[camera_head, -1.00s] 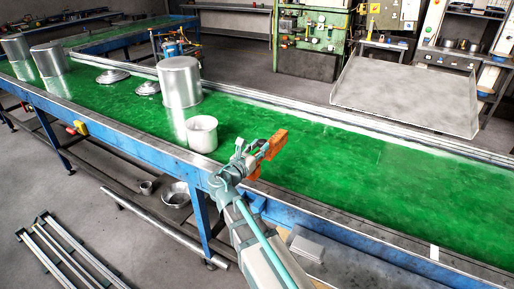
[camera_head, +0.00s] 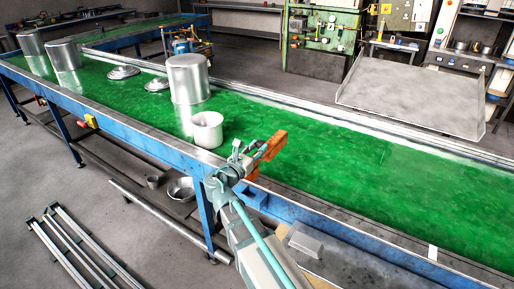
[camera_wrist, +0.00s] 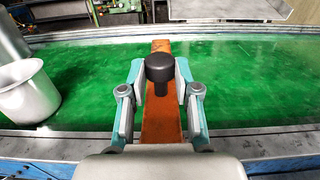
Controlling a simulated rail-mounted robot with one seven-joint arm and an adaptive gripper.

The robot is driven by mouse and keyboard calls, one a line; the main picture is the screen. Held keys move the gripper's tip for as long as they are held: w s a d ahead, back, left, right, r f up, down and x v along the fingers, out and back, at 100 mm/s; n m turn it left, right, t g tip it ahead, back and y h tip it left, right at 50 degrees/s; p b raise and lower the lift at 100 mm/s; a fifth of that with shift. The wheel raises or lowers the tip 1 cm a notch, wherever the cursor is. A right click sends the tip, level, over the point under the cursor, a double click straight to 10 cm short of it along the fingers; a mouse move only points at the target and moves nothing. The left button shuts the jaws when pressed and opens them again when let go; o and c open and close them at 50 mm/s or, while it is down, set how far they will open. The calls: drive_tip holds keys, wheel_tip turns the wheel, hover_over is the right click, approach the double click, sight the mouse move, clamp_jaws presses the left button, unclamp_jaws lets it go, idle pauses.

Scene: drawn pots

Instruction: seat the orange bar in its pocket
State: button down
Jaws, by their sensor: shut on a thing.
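The orange bar (camera_head: 274,145) is held in my gripper (camera_head: 256,154), above the near side of the green belt. In the wrist view the orange bar (camera_wrist: 162,126) runs lengthwise between the two fingers of my gripper (camera_wrist: 160,76), which are shut on it. A black round-headed knob (camera_wrist: 160,67) stands on the bar between the fingers and hides part of it. The bar's far end points away over the belt. I cannot make out a pocket for the bar in either view.
A small pale pot (camera_head: 207,131) stands on the green belt (camera_head: 330,175) left of my gripper, with a tall metal pot (camera_head: 188,80) behind it. Lids (camera_head: 123,72) and more pots (camera_head: 64,56) are farther left. The belt to the right is clear. A blue frame (camera_head: 175,150) edges it.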

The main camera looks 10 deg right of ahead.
drive_tip(key=shift+f+b, duration=1.65)
drive_tip(key=shift+f, duration=1.4)
drive_tip(key=shift+f+b, duration=1)
drive_tip(key=shift+f, duration=1.05)
drive_tip(key=shift+r, duration=0.2)
drive_tip(key=shift+r+p, duration=2.5)
drive_tip(key=shift+r, duration=0.45)
